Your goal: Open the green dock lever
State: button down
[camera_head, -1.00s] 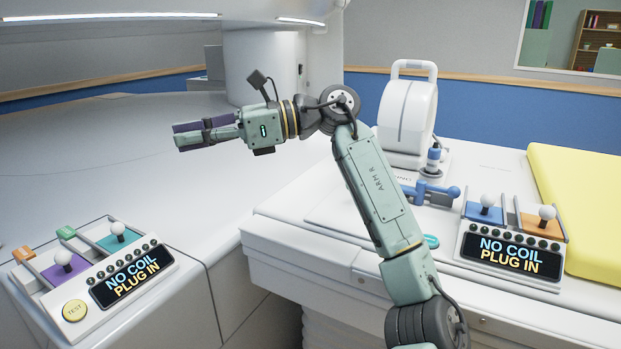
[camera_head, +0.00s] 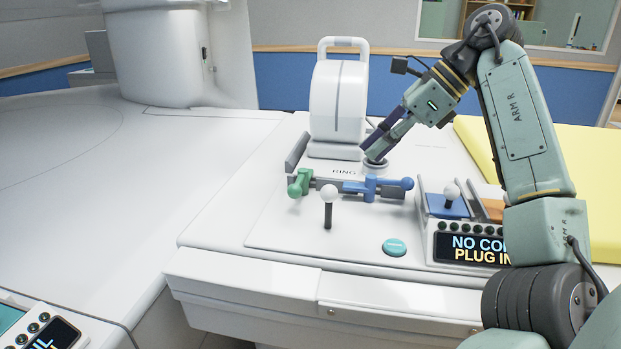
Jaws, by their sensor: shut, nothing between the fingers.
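The green dock lever (camera_head: 300,183) is at the left end of the grey rail in front of the white ring-shaped device (camera_head: 338,100). Its round green knob points toward the camera. My gripper (camera_head: 370,153) is shut and empty. It points down and left, to the right of the ring device and behind the blue lever (camera_head: 375,187). In the picture it is up and right of the green lever, apart from it. The fingertips overlap a round grey fitting (camera_head: 376,164); I cannot tell if they touch it.
A white-knobbed black stick (camera_head: 328,207) stands just right of and nearer than the green lever. A teal button (camera_head: 395,246) lies in front. A display panel (camera_head: 463,248) with a blue-based white-knobbed stick (camera_head: 450,203) is at right. The bed surface left of the green lever is clear.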

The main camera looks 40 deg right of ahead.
aim_at(301, 184)
jog(key=shift+s, duration=0.1)
jog(key=x, duration=1)
jog(key=shift+a, duration=0.1)
jog(key=shift+w+a+f, duration=0.15)
jog(key=shift+w+a, duration=0.65)
jog(key=shift+w, duration=0.25)
jog(key=shift+w+a+f, duration=0.2)
jog(key=shift+w+a, duration=0.3)
jog(key=shift+w, duration=0.05)
